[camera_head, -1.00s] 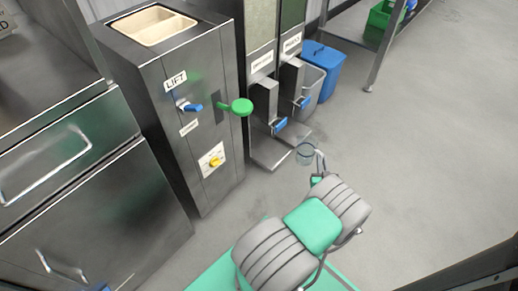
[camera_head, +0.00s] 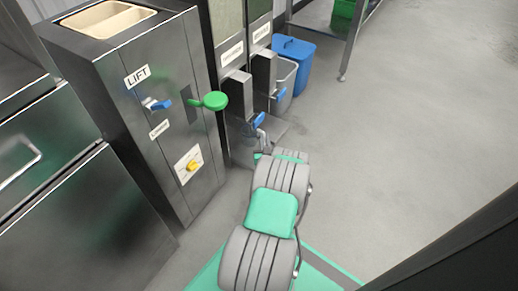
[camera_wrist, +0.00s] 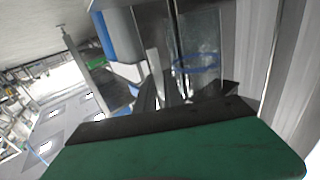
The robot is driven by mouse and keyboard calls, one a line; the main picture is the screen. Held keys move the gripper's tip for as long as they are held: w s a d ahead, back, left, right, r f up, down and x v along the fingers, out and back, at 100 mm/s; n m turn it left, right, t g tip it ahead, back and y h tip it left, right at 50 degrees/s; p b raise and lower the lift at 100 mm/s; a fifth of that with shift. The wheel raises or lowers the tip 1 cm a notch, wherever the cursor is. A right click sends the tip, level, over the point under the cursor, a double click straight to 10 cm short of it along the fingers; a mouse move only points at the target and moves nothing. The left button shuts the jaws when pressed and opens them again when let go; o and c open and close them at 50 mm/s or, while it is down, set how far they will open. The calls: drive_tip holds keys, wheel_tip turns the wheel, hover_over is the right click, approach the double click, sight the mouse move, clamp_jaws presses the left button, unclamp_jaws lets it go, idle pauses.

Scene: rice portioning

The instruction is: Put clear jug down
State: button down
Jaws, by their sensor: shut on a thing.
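The clear jug shows in the wrist view as a transparent shape with a blue rim (camera_wrist: 197,62), just beyond the fingers. My gripper (camera_wrist: 190,92) is shut on the jug. In the head view my gripper (camera_head: 262,139) is low in front of the left dispenser, near its blue lever. The jug is very hard to make out there against the steel, and my gripper and arm partly hide that spot. I cannot tell whether its bottom touches the dispenser's base shelf (camera_head: 277,131).
A steel cabinet with a LIFT label (camera_head: 138,76) and a green knob (camera_head: 209,101) stands close to the left of my gripper. The floor at right is clear.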

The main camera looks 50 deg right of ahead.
drive_tip(key=w+f+b, duration=0.1)
drive_tip(key=f, duration=0.1)
drive_tip(key=f+b, duration=0.2)
drive_tip(key=f, duration=0.1)
drive_tip(key=w+f+b, duration=0.1)
drive_tip(key=f+b, duration=0.1)
drive_tip(key=shift+w+a+f, duration=0.1)
drive_tip(key=shift+w+f, duration=0.15)
drive_tip(key=shift+w, duration=0.1)
drive_tip(key=shift+w+r, duration=0.1)
drive_tip(key=shift+r, duration=0.15)
drive_tip(key=c, duration=1.9)
unclamp_jaws()
drive_tip(key=shift+f, duration=0.2)
drive_tip(key=o, duration=0.4)
drive_tip(key=shift+o, duration=0.2)
drive_tip(key=shift+r, duration=0.15)
drive_tip(key=p+v, duration=0.3)
drive_tip(key=v, duration=0.4)
drive_tip(key=shift+s+a+p, duration=0.2)
drive_tip(key=shift+p, duration=0.2)
